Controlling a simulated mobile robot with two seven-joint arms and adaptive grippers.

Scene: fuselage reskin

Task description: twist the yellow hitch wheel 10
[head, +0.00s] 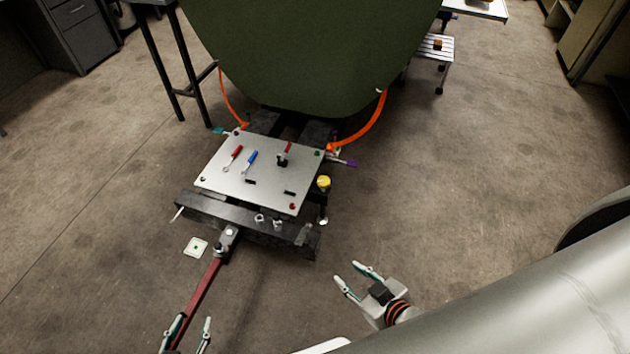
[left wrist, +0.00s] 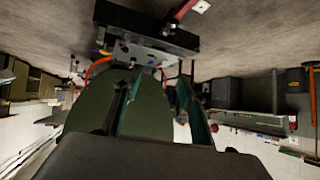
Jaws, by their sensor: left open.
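The yellow hitch wheel (head: 323,182) is a small round knob at the right edge of the grey panel on the dark hitch cart. I cannot make it out surely in the left wrist view. My left gripper (head: 194,320) is open and empty at the bottom of the head view, beside the near end of the red bar and well short of the wheel. Its two fingers (left wrist: 160,98) stand apart in the left wrist view. My right gripper (head: 347,272) is open and empty over the floor, below and right of the wheel.
The grey panel (head: 255,177) carries red and blue handles. A red bar (head: 200,291) runs from the cart's dark beam (head: 290,237) toward me. The green fuselage (head: 310,50) stands behind, with orange hoses (head: 369,132) beside it. Floor right of the cart is clear.

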